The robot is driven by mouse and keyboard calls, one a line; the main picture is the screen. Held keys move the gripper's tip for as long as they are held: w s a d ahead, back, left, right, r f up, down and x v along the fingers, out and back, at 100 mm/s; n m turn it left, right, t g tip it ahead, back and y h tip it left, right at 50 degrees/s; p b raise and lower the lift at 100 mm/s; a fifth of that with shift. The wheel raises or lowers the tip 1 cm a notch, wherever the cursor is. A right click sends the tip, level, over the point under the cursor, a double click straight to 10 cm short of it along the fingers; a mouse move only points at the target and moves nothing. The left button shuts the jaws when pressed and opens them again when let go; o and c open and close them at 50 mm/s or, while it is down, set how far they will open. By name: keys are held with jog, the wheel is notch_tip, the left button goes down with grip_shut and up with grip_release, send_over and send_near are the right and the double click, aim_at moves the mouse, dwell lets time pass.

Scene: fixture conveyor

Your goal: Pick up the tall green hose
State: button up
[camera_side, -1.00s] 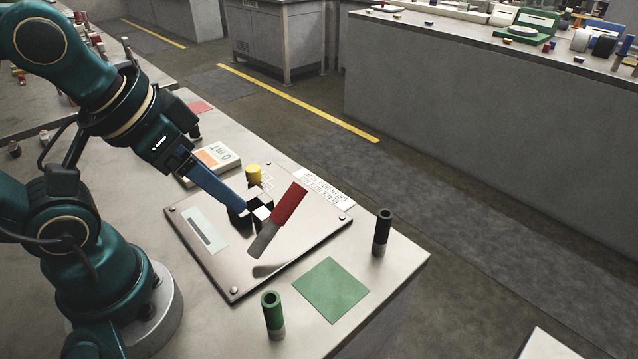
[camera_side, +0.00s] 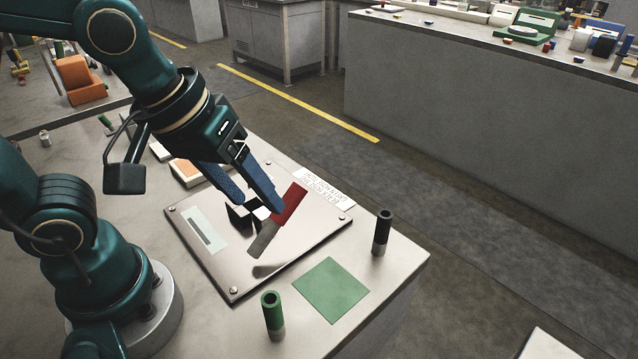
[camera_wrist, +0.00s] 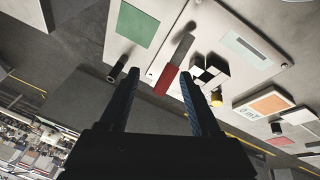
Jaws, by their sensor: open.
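The tall green hose (camera_side: 272,315) stands upright at the near edge of the table in the side view, a dark green tube with an open top and a pale grey lower part. I do not see it in the wrist view. My gripper (camera_side: 258,206) is open and empty, with two blue fingers over the metal plate, up and away from the green hose. Both fingers (camera_wrist: 160,75) also show in the wrist view with nothing between them.
A black hose (camera_side: 381,233) stands upright near the right edge, beside a green square (camera_side: 331,290). The shiny plate (camera_side: 225,262) bears a red block (camera_side: 291,205) and a black-and-white checkered piece. A yellow cylinder shows in the wrist view (camera_wrist: 216,99). The table around the green hose is clear.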

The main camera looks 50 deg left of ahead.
aim_at(271, 297)
jog(key=s+d+f+g, duration=0.1)
jog(key=d+f, duration=0.1)
jog(key=f, duration=0.1)
jog(key=s+d+f+g, duration=0.1)
jog(key=d+f+g, duration=0.1)
jog(key=d, duration=0.1)
jog(key=s+d+f+m+g, duration=0.1)
jog(key=d+f, duration=0.1)
jog(key=f, duration=0.1)
jog(key=shift+d+f+y, duration=0.3)
jog(key=shift+d, duration=0.1)
jog(key=shift+s+d+f+g, duration=0.1)
jog(key=shift+s+f+g, duration=0.15)
jog(key=shift+s+g, duration=0.05)
jog(key=shift+s+f, duration=0.1)
jog(key=shift+f, duration=2.45)
grip_shut()
